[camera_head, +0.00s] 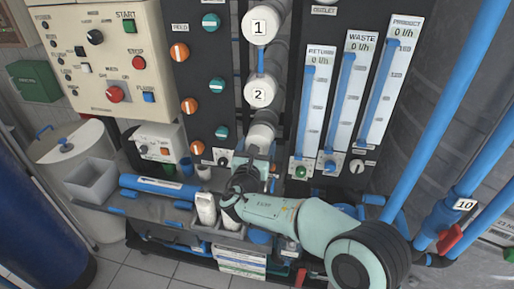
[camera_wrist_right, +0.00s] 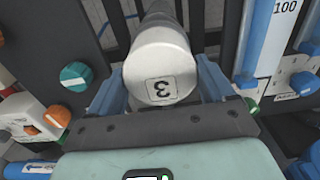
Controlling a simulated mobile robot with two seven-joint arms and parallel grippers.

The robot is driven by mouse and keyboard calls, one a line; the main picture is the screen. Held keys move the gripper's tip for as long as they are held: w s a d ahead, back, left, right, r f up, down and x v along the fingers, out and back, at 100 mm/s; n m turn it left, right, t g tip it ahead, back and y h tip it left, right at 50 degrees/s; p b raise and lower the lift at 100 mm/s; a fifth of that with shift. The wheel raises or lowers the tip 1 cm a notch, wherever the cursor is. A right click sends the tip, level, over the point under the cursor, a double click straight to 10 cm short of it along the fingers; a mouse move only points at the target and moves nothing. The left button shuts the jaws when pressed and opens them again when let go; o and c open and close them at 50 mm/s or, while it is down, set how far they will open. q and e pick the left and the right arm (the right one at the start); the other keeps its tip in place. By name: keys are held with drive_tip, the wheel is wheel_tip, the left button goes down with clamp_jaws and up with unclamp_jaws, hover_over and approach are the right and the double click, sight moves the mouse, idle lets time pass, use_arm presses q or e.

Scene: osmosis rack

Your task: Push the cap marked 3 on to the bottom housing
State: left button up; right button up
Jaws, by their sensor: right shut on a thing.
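The white cap marked 3 (camera_wrist_right: 160,58) shows face-on in the right wrist view, its number upside down. My right gripper (camera_wrist_right: 161,82) has its blue fingers on both sides of the cap and is shut on it. The grey bottom housing (camera_head: 263,131) shows below the cap marked 2 in the head view. I cannot tell whether any gap is left between cap and housing. My left gripper is not in view.
The caps marked 1 (camera_head: 260,27) and 2 (camera_head: 260,93) sit on the housings above. A valve panel (camera_head: 205,75) is to the left and flow meters (camera_head: 347,97) to the right. A bench (camera_head: 150,207) with a grey bin (camera_head: 91,181) lies below left.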

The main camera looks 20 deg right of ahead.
drive_tip(key=shift+w+d, duration=0.25)
drive_tip(key=shift+w, duration=0.1)
drive_tip(key=o, duration=0.9)
